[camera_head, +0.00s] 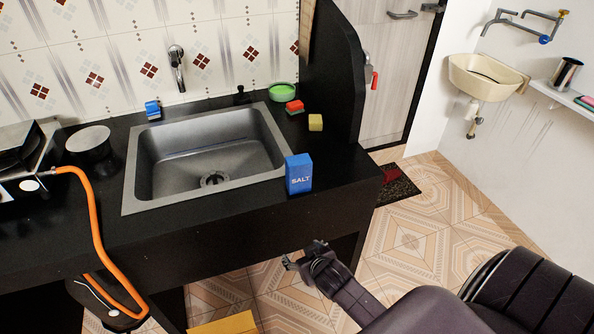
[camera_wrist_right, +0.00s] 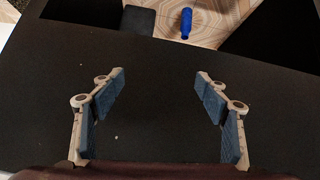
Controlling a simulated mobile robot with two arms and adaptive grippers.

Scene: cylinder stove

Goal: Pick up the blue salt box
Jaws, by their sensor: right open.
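The blue salt box (camera_head: 299,174), with white "SALT" lettering, stands upright on the black counter (camera_head: 245,230), by the right front corner of the sink. My right gripper (camera_head: 306,256) is in front of the counter and below its top, apart from the box. In the right wrist view my right gripper (camera_wrist_right: 160,92) has its two fingers wide apart with nothing between them. They face a dark flat surface, and the salt box does not show there. My left gripper is not in view.
The grey sink (camera_head: 270,135) lies left of the box. A stove with an orange hose (camera_head: 92,215) is at left. A blue bottle (camera_wrist_right: 186,23) shows against tiled floor.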

